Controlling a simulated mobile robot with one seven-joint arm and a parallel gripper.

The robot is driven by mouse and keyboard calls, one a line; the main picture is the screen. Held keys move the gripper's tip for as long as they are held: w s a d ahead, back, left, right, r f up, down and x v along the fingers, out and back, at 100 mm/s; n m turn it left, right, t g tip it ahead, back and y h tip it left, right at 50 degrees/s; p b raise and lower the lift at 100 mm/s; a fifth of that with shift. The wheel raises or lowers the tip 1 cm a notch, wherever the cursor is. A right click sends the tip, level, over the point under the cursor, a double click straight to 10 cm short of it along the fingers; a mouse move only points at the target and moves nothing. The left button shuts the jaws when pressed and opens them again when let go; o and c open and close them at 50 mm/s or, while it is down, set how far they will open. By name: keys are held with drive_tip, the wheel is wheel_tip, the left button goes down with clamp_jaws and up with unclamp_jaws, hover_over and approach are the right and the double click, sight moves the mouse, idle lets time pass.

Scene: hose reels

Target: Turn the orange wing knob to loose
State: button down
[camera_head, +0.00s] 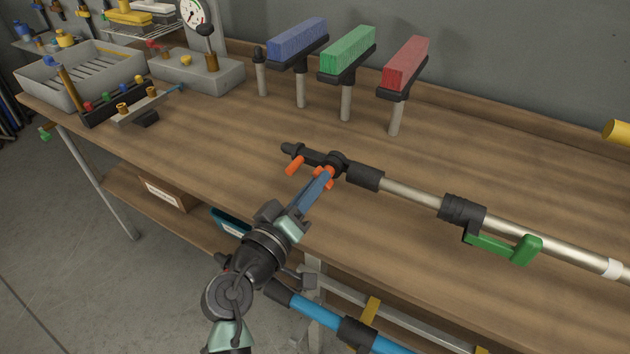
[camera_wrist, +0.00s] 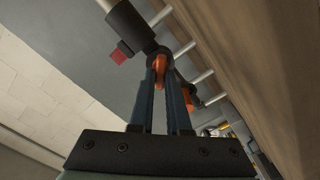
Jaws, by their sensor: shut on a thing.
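The orange wing knob (camera_head: 317,182) sits on the black pivot joint (camera_head: 336,161) at the left end of a metal pole (camera_head: 410,193). My gripper (camera_head: 326,177) reaches up to it from the front of the bench, its blue-grey fingers largely covering it. In the wrist view, the orange knob (camera_wrist: 160,67) shows between the tips of my two fingers, and my gripper (camera_wrist: 161,72) is shut on it. A second orange part (camera_head: 294,165) hangs from the black end piece left of the joint. The knob's exact angle is hard to tell.
Blue (camera_head: 297,38), green (camera_head: 348,53) and red (camera_head: 405,66) brush heads stand on posts behind the pole. A green lever (camera_head: 510,247) hangs from the pole's middle collar. The bench's left middle is clear.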

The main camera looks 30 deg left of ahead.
drive_tip(key=n+p, duration=0.2)
drive_tip(key=n, duration=0.4)
drive_tip(key=shift+a, duration=0.1)
drive_tip(key=n+p, duration=0.2)
drive_tip(key=n, duration=0.1)
drive_tip(key=shift+f+n, duration=0.1)
drive_tip(key=shift+n, duration=0.3)
drive_tip(key=shift+f+n+p, duration=0.15)
drive_tip(key=shift+n+p, duration=0.35)
drive_tip(key=shift+n, duration=0.9)
drive_tip(key=c, duration=0.9)
unclamp_jaws()
drive_tip(key=s+b, duration=0.1)
drive_tip(key=s, duration=1.2)
